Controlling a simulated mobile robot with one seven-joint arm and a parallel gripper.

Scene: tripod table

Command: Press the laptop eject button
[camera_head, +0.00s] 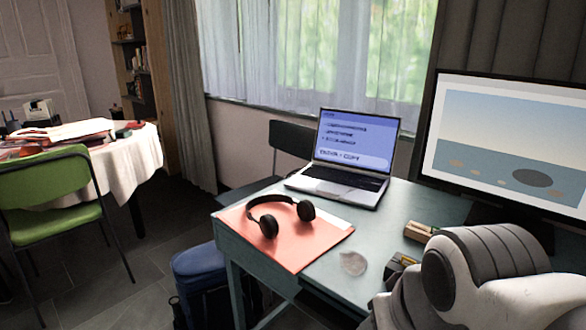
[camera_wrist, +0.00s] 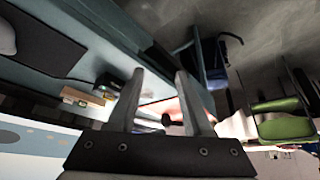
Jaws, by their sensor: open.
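An open laptop (camera_head: 338,186) stands at the back of the blue-green desk (camera_head: 400,216) in the head view. Its blue screen (camera_head: 354,138) is lit and shows lines of text too small to read. I cannot make out an eject button. In the wrist view my gripper (camera_wrist: 160,72) is open, with two grey fingers spread apart and nothing between them. In the head view my arm fills the lower right and the fingers are not visible. I cannot make out the laptop in the wrist view.
Black headphones (camera_head: 268,225) lie on a salmon folder (camera_head: 292,255) in front of the laptop. A large monitor (camera_head: 505,140) stands right. A crumpled clear object (camera_head: 353,263) and a small yellowish block (camera_head: 417,231) lie near my arm. A dark chair (camera_head: 290,139) stands behind the desk.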

